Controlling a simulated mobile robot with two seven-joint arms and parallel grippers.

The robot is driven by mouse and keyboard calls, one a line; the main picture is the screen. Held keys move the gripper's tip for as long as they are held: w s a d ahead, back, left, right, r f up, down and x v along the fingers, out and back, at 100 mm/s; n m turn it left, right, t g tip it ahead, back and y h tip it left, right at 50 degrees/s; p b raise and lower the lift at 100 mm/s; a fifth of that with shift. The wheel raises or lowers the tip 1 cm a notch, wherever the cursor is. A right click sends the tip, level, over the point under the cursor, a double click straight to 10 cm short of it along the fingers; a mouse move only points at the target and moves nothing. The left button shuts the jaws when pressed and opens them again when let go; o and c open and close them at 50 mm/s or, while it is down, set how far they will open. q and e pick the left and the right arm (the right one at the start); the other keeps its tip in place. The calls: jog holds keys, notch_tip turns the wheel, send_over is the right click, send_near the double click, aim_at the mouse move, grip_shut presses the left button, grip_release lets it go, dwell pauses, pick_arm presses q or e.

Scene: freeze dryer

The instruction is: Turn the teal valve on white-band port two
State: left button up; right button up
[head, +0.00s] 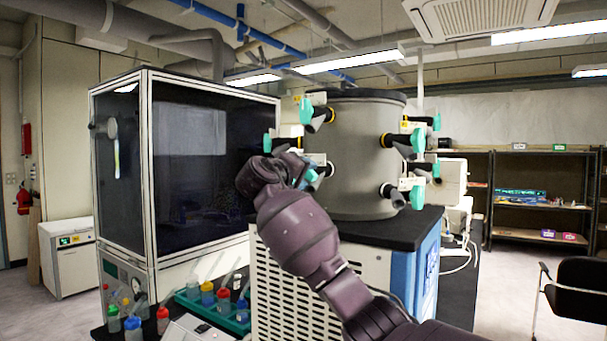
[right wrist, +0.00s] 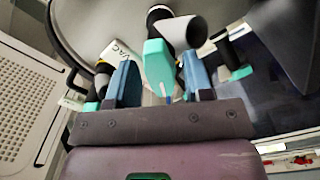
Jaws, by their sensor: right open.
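The grey drum (head: 358,165) carries several black ports with teal valves and white tags. My right gripper (right wrist: 160,80) is open, its two blue fingers on either side of a teal valve handle (right wrist: 157,66). I cannot tell whether the fingers touch it. A white tag reading VAC (right wrist: 121,50) is beside this valve. In the head view my right arm reaches to the drum's left side, where a teal valve (head: 312,176) shows partly behind the hand. The port's band colour and number cannot be read. My left gripper is out of view.
Another teal valve (right wrist: 241,73) is to the right of the gripper in the wrist view. A glass-fronted cabinet (head: 205,150) stands close left of the drum. Colored bottles in a green tray (head: 195,308) stand below. More valves (head: 417,140) stick out on the drum's right.

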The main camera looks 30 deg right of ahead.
grip_shut()
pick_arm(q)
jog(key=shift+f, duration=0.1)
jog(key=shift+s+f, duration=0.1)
pick_arm(e)
jog(key=shift+f, duration=0.1)
pick_arm(q)
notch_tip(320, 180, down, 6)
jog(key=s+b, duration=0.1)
jog(key=b, duration=0.4)
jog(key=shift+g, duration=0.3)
pick_arm(e)
jog(key=shift+w+a+f+m, duration=0.1)
jog(key=shift+w+m, duration=0.05)
jog(key=shift+m, duration=2.8)
jog(key=shift+w+f+m, duration=0.1)
jog(key=shift+m, duration=2.85)
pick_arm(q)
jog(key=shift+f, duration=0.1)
pick_arm(e)
jog(key=shift+r, duration=0.1)
